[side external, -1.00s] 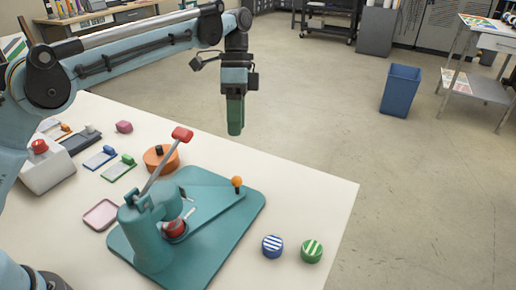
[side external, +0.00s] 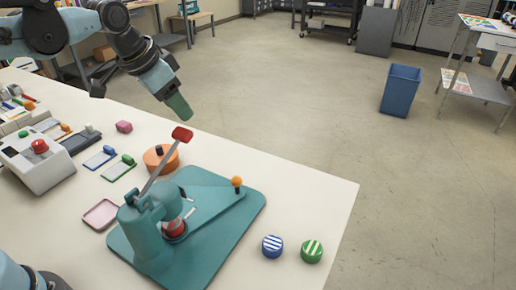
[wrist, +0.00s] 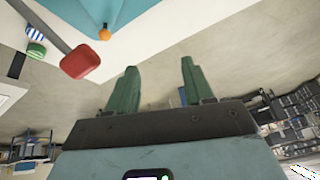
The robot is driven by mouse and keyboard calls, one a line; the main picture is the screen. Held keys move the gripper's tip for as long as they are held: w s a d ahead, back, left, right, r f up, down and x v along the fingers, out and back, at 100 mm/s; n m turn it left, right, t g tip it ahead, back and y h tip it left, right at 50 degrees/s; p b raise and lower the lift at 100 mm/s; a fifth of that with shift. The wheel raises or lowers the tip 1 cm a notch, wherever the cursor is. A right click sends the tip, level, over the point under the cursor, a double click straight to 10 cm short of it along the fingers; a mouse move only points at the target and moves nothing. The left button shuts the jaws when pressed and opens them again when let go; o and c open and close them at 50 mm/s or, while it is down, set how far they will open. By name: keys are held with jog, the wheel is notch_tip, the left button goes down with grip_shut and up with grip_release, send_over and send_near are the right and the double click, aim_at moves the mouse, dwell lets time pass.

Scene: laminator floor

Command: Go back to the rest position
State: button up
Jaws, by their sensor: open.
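My gripper (side external: 179,107) is raised above the table's far edge in the side external view, tilted down to the right. In the wrist view its two green fingers (wrist: 159,90) stand apart with nothing between them. The gripper is open and empty. The teal press (side external: 155,232) stands on the table with its red-tipped lever (side external: 182,135) up. The lever's red knob also shows in the wrist view (wrist: 80,62), to the left of the fingers. In the side external view the gripper shows just above that knob, apart from it.
A blue-striped round piece (side external: 272,246) and a green-striped one (side external: 312,251) sit right of the press. An orange round piece (side external: 161,158), a pink tray (side external: 101,215) and a white box with a red button (side external: 38,158) are on the table (side external: 320,190). A blue bin (side external: 401,90) stands on open floor.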

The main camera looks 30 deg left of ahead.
jog(key=s+a+f+n+t, duration=0.2)
jog(key=s+f, duration=0.5)
jog(key=s, duration=0.4)
jog(key=shift+a+f+n+y, duration=0.25)
jog(key=shift+a+n, duration=0.3)
jog(key=shift+n, duration=0.45)
